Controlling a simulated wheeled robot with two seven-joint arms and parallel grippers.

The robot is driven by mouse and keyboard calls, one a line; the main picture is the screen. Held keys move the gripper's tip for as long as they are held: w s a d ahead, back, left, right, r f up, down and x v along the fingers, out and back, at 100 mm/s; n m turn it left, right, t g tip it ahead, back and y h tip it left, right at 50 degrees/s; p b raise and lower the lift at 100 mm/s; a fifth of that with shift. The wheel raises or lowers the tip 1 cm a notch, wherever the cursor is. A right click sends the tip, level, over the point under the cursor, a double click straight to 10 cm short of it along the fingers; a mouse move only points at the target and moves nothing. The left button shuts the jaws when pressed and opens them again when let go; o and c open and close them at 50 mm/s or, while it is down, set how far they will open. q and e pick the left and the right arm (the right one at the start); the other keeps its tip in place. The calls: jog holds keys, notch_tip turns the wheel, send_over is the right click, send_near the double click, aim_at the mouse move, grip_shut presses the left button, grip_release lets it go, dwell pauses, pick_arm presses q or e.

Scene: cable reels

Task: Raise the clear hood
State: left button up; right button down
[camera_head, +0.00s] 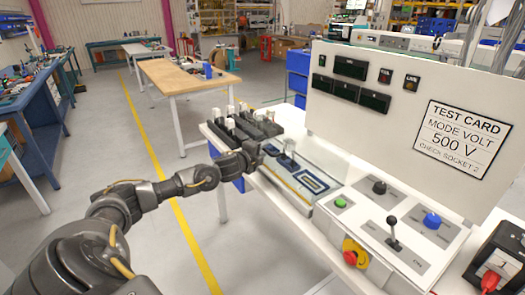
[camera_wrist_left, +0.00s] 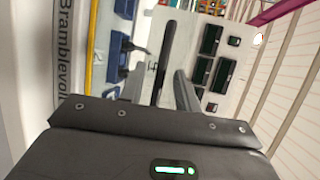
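The clear hood (camera_head: 322,163) shows faintly as a see-through, bluish cover low over the test bed (camera_head: 285,187) on the white bench. Its exact edges are hard to make out. My left gripper (camera_head: 254,153) is at the left end of the test bed, close to the hood's near left side. In the left wrist view its two grey fingers (camera_wrist_left: 163,80) stand apart, with a long dark bar (camera_wrist_left: 163,62) showing between them. I cannot tell whether the fingers touch the bar. My right gripper is not in view.
Black sockets (camera_head: 245,125) with white plugs stand behind the gripper. A white panel with a test card (camera_head: 462,138) rises behind the bench. The control box has a green button (camera_head: 340,202), a lever (camera_head: 392,230) and a red emergency knob (camera_head: 350,257).

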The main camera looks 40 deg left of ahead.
pick_arm(q)
jog(key=shift+c, duration=0.4)
grip_shut()
